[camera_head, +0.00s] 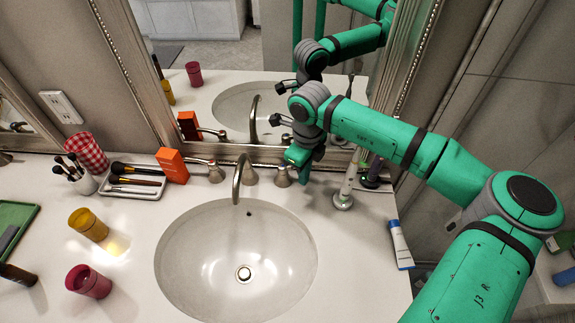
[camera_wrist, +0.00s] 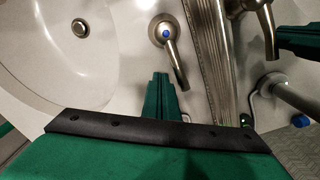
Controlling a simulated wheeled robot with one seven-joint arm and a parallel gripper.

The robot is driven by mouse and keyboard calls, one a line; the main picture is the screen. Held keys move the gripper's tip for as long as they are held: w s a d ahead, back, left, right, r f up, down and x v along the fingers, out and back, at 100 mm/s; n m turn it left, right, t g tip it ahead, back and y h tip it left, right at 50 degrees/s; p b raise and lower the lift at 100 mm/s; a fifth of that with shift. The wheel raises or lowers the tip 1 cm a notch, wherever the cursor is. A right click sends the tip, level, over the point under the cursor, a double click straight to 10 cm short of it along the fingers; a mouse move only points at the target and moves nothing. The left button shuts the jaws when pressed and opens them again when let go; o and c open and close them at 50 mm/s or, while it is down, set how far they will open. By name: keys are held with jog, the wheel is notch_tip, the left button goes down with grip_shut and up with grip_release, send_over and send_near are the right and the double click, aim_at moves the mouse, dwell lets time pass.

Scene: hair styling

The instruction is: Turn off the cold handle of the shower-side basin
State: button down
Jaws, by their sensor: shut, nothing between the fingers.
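The basin (camera_head: 190,265) is white and oval, and its spout (camera_head: 238,180) stands behind it; I see no water stream. The cold handle (camera_head: 283,177) is a metal knob to the right of the spout. In the wrist view it carries a blue dot (camera_wrist: 165,34), and its lever points down and right, toward the mirror side. My gripper (camera_head: 298,157) is just right of the handle and partly covers it in the head view. In the wrist view my gripper (camera_wrist: 160,82) is shut and empty beside the lever's end; I cannot tell whether they touch.
The mirror frame (camera_wrist: 207,60) runs close behind the handle; the mirror shows reflections. An upright toothbrush (camera_head: 346,188) stands right of my gripper, with a tube (camera_head: 401,245) nearer the front. The left handle (camera_head: 214,171), an orange box (camera_head: 172,165) and cups are to the left.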

notch_tip(320, 180, up, 7)
jog(key=shift+s, duration=0.15)
dwell(0.4)
dwell(0.5)
